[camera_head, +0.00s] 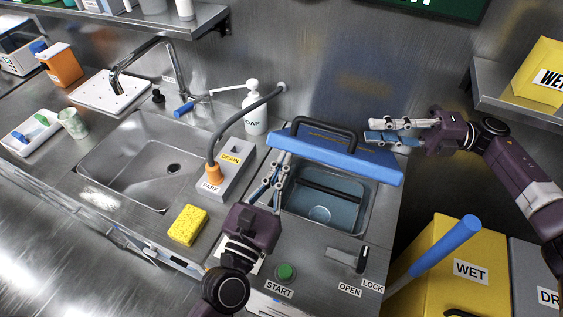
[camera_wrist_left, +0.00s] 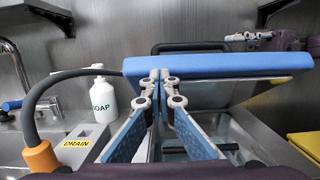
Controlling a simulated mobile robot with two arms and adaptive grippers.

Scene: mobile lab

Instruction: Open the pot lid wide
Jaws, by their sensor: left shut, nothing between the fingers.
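The pot is a basin (camera_head: 325,210) sunk in the counter, with a blue-edged lid (camera_head: 345,160) and a black handle. The lid is raised and tilted, with the basin's inside showing below it. In the left wrist view, the lid's blue front edge (camera_wrist_left: 220,65) spans the upper middle. My left gripper (camera_head: 283,158) is shut and empty at the lid's left front; its fingertips (camera_wrist_left: 160,78) overlap the blue edge, and contact is unclear. My right gripper (camera_head: 370,130) is by the lid's right rear; its finger gap is unclear.
A soap bottle (camera_head: 255,110), a grey hose holder (camera_head: 228,165) and a yellow sponge (camera_head: 188,225) lie left of the pot. A green START button (camera_head: 286,271) and a lock lever (camera_head: 361,258) are in front. A yellow WET bin (camera_head: 450,265) and blue-ended bar (camera_head: 450,242) stand right.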

